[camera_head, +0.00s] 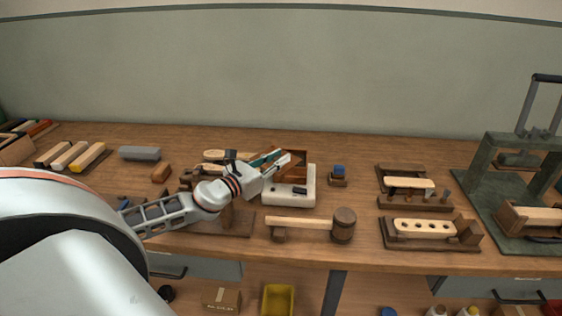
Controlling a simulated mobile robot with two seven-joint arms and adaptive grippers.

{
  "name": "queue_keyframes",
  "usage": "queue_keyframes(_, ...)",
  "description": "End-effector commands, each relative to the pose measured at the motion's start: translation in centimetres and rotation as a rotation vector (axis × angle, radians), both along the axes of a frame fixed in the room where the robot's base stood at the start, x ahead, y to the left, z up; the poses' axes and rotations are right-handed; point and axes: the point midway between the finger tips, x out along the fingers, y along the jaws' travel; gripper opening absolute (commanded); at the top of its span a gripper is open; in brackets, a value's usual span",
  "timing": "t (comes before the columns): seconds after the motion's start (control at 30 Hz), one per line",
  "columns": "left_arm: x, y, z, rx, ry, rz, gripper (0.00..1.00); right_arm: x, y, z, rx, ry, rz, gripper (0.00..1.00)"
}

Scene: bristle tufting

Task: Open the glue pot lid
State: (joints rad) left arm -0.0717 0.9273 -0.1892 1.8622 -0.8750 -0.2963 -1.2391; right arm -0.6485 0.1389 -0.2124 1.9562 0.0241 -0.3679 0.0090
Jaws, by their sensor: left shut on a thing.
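A white block-like unit (302,199) with a small dark part on its front stands mid-table; it looks like the glue pot's base. A brown open-topped box shape (299,158) shows at its back, partly behind my gripper. My left gripper (284,163) reaches in from the left over this unit. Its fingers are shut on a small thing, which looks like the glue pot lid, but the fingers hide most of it. I cannot tell how far the lid is raised. My right gripper is out of view.
A wooden mallet (343,226) lies in front of the white unit. A small blue-topped block (339,172) stands to its right. Wooden holders (433,245) and a green press (498,150) are further right. Wooden bars (70,156) lie at the far left.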

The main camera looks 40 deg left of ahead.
Motion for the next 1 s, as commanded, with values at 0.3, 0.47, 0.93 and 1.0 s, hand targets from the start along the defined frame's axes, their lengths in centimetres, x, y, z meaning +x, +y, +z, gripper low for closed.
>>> queue_keyframes(0.3, -0.1, 0.0, -0.1, -0.001, 0.003, -0.002, 0.0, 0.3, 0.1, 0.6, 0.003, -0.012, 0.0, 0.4)
queue_keyframes(0.47, 0.0, 0.0, -0.1, -0.001, 0.002, -0.002, 0.36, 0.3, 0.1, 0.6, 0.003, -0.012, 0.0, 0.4)
queue_keyframes(0.93, -1.1, 0.1, -0.1, -0.002, 0.003, -0.001, 0.36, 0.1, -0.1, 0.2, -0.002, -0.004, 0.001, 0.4)
queue_keyframes(1.0, -1.9, 0.1, -0.2, -0.002, 0.004, -0.001, 0.36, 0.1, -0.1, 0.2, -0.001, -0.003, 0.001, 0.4)
